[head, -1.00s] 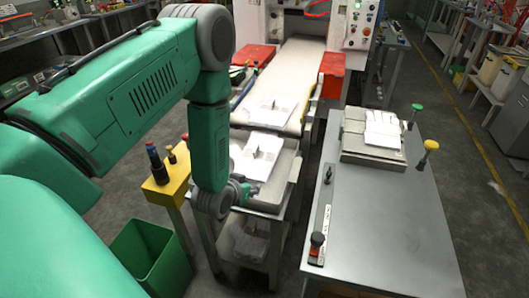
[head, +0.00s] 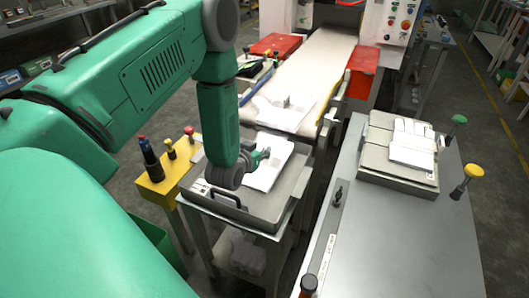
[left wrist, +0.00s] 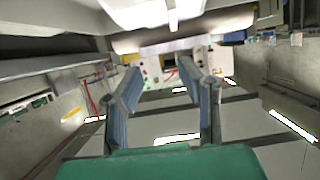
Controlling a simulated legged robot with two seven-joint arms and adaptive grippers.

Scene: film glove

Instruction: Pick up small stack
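A small stack of thin white sheets (head: 270,170) lies in the grey tray (head: 258,214) on the stand at the end of the conveyor. Another white stack (head: 285,113) with a small upright piece lies on the conveyor's near end. A third white stack (head: 411,150) lies on a fixture on the right table. My left gripper (head: 260,157) is at the left edge of the tray stack; I cannot tell whether it touches. In the left wrist view its two fingers (left wrist: 158,82) are apart, with nothing held between them. My right gripper is out of view.

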